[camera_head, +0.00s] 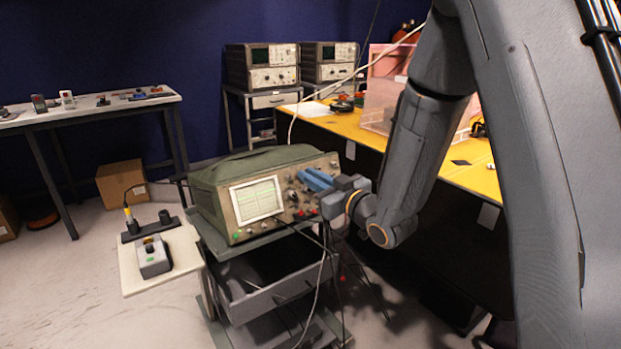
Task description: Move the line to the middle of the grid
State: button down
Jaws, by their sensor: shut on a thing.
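The green-cased oscilloscope (205,181) stands on a cart, its front panel facing right and toward me. Its lit screen (257,199) shows a pale green grid. The line on it is too faint and small to place exactly. My gripper (308,180) has blue fingers and is at the upper right part of the front panel, right of the screen. It is shut on a control knob there, which the fingers mostly hide. Other small knobs (293,195) show just left of the fingers.
Cables hang below the panel in front of the cart's open drawer (280,293). A small side shelf (185,262) holds a grey box with a green button (154,259). A yellow bench (370,135) stands behind my arm.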

jog(key=n+g, duration=0.1)
jog(key=n, duration=0.2)
jog(key=n+g+y+b, duration=0.1)
jog(key=n, duration=0.2)
jog(key=shift+w+d+n+y, duration=0.1)
jog(key=shift+n+y, duration=0.2)
jog(key=n, duration=0.2)
jog(key=n+g, duration=0.1)
jog(key=n, duration=0.1)
jog(key=n+g+b, duration=0.1)
jog(key=n, duration=0.1)
jog(key=shift+r+n, duration=0.25)
jog(key=shift+n, duration=0.15)
jog(key=c, duration=1.8)
grip_release()
jog(key=shift+w+d, duration=0.1)
